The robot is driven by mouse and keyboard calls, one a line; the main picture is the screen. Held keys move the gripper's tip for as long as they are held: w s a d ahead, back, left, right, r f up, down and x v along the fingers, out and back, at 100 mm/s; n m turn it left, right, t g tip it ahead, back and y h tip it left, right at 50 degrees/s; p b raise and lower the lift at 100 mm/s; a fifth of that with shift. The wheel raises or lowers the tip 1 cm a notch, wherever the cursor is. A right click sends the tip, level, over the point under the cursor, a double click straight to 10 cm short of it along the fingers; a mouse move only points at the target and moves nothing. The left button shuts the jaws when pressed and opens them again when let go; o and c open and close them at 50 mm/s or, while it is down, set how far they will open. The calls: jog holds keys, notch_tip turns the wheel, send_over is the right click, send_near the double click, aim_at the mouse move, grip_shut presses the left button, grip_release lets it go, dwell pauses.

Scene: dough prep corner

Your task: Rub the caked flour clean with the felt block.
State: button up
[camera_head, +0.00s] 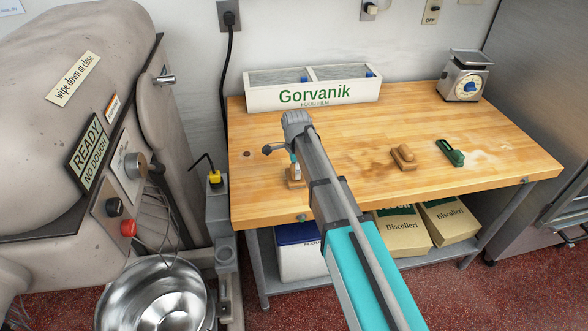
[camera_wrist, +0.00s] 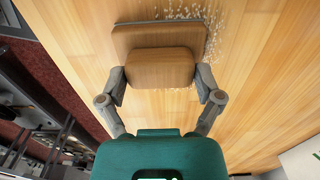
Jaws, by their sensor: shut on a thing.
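My gripper (camera_head: 296,170) is at the left front of the wooden table, shut on the raised grip of a wooden block (camera_head: 295,184). In the wrist view my gripper's fingers (camera_wrist: 162,78) clasp both sides of that grip, and the block's wider base (camera_wrist: 122,36) lies flat at the table top. A thin grey edge shows along its far side; its underside is hidden, so felt cannot be confirmed. White caked flour crumbs (camera_wrist: 213,35) lie on the wood right beside the block's far and right edges. The block may cover more of them.
On the table (camera_head: 255,205), another wooden block (camera_head: 403,157) and a green tool (camera_head: 450,153) lie to the right, near pale floury smears. A two-part Gorvanik box (camera_head: 312,97) and a scale (camera_head: 464,76) stand at the back. A large mixer (camera_head: 70,110) is at left.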

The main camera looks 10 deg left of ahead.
jog(key=shift+a, duration=0.15)
dwell(0.3)
jog(key=shift+s+a, duration=0.25)
jog(key=shift+a, duration=0.5)
jog(key=shift+s+a, duration=0.3)
jog(key=shift+a, duration=0.45)
jog(key=shift+s+a, duration=0.25)
jog(key=shift+a, duration=0.5)
jog(key=shift+d, duration=0.15)
jog(key=shift+w+d, duration=0.2)
jog(key=shift+d, duration=0.35)
jog(key=shift+w+d, duration=0.2)
jog(key=shift+d, duration=0.3)
jog(key=shift+r, duration=0.2)
jog(key=shift+r+p, duration=0.45)
jog(key=shift+p, duration=0.2)
jog(key=shift+d, duration=0.15)
jog(key=shift+w+d, duration=0.3)
jog(key=shift+d, duration=0.6)
jog(key=shift+w+d, duration=0.3)
jog(key=shift+d, duration=0.55)
